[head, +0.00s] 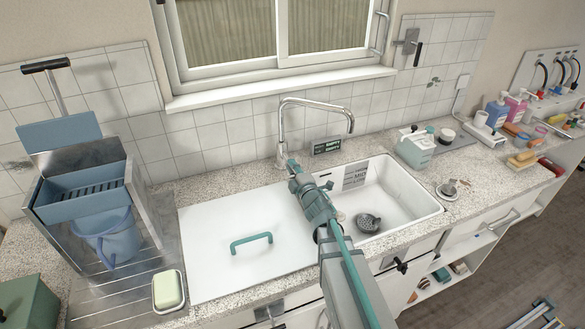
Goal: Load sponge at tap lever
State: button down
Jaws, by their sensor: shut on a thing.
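A chrome tap (283,127) with an arched spout stands behind the sink. My gripper (293,167) is at the foot of the tap. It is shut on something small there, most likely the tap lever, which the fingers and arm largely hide. A pale green block, perhaps the sponge (168,289), lies in a white dish at the front left, well away from my gripper. A yellow sponge-like block (522,160) lies on the right part of the counter.
A white cover with a green handle (251,243) lies left of the open sink basin (410,205), which holds a dark strainer (368,222). A blue bucket (108,238) in a metal frame stands left. Bottles and a jug (414,148) crowd the right counter.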

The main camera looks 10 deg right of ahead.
jog(key=shift+w+r, duration=0.1)
jog(key=shift+r, duration=0.45)
jog(key=c, duration=1.2)
grip_release()
jog(key=shift+f, duration=0.1)
